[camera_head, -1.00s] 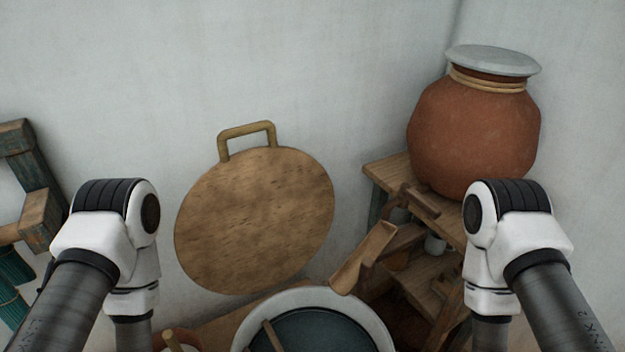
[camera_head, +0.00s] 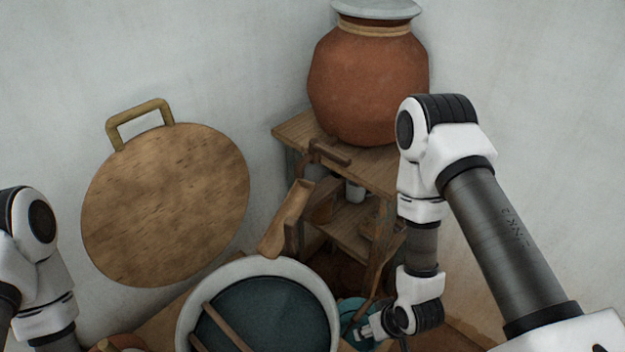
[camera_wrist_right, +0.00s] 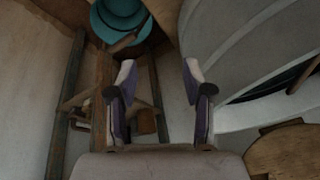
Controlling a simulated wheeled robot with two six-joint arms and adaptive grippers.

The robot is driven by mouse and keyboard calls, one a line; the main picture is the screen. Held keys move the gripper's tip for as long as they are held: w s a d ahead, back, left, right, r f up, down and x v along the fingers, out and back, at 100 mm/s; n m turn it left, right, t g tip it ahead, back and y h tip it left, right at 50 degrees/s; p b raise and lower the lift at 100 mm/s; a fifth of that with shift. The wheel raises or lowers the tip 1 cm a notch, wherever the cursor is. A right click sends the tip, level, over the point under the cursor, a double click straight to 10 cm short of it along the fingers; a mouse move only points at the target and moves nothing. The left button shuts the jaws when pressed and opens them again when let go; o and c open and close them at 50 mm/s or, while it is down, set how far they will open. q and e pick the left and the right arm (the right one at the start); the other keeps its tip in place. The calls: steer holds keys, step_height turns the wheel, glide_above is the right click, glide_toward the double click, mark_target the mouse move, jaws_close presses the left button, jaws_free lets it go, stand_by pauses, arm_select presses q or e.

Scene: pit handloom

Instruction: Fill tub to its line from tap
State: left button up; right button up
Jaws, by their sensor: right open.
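The tub (camera_head: 184,318) is a wide round vessel with a pale rim at the bottom of the head view. Its inside looks dark blue-green, and wooden sticks lie across it. I cannot make out a fill line. A wooden tap (camera_head: 327,152) sits at the foot of the clay pot (camera_head: 368,85), above a sloping wooden trough (camera_head: 287,218) that ends over the tub's far rim. No running water shows. My right gripper (camera_head: 366,328) is just right of the tub; in the right wrist view it (camera_wrist_right: 158,72) is open and empty, beside the pale tub wall (camera_wrist_right: 225,45). My left gripper is out of frame.
A wooden stand (camera_head: 300,130) carries the pot, with a small white cup (camera_head: 355,191) on its lower shelf. A teal object (camera_head: 352,312) lies by my right gripper and shows in the wrist view (camera_wrist_right: 120,18). A round wooden lid (camera_head: 165,205) leans against the wall.

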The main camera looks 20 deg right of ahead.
steer(key=w+r+t+y, duration=0.2)
steer(key=w+r+t, duration=0.25)
steer(key=w, duration=0.55)
steer(key=n+t+y, duration=0.4)
steer(key=t+y, duration=0.1)
steer(key=t, duration=0.3)
glide_toward(331, 154)
steer(key=w, duration=0.3)
steer(key=x, duration=0.5)
steer(key=f+p+x, duration=0.1)
steer(key=x, duration=0.1)
steer(key=shift+w+a, duration=0.15)
steer(key=shift+a, duration=0.25)
steer(key=shift+w+a, duration=0.1)
steer(key=shift+w, duration=0.1)
jaws_close()
